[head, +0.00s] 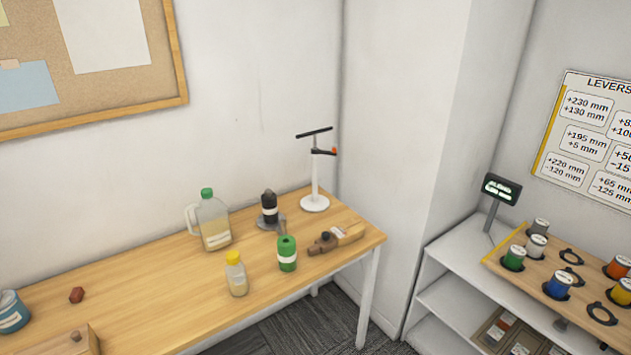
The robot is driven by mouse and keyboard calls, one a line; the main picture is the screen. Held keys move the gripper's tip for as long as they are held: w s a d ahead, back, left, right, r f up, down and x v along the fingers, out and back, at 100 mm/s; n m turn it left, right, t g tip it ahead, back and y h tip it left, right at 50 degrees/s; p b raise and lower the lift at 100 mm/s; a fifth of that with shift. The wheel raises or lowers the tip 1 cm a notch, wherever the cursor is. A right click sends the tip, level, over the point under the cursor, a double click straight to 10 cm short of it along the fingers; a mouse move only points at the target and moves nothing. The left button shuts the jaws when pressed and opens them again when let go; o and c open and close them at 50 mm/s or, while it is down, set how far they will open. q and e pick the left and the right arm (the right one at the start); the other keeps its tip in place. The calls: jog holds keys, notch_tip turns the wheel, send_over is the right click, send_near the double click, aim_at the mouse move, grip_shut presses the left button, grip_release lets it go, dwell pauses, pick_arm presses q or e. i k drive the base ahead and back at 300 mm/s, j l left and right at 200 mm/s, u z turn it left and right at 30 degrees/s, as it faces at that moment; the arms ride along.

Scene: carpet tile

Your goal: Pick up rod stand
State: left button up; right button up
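The rod stand (315,180) stands upright near the back right corner of the wooden table in the head view. It has a round white base, a thin white upright post, a dark bar across the top and a small orange part on its right side. Nothing hides it. Neither of my grippers shows in this view.
In front are a green container (287,253), a yellow-capped bottle (236,275) and a wooden tool (335,239). A white shelf (453,262) stands right, beyond a gap.

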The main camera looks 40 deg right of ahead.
aim_at(314, 202)
jog(key=i+l+u, duration=0.25)
jog(key=l, duration=0.5)
jog(key=i+l+u, duration=0.25)
jog(key=l, duration=0.55)
jog(key=l+u, duration=0.2)
jog(key=l, duration=0.65)
jog(key=i+l+u, duration=0.1)
jog(key=l+u, duration=0.15)
jog(key=l, duration=0.6)
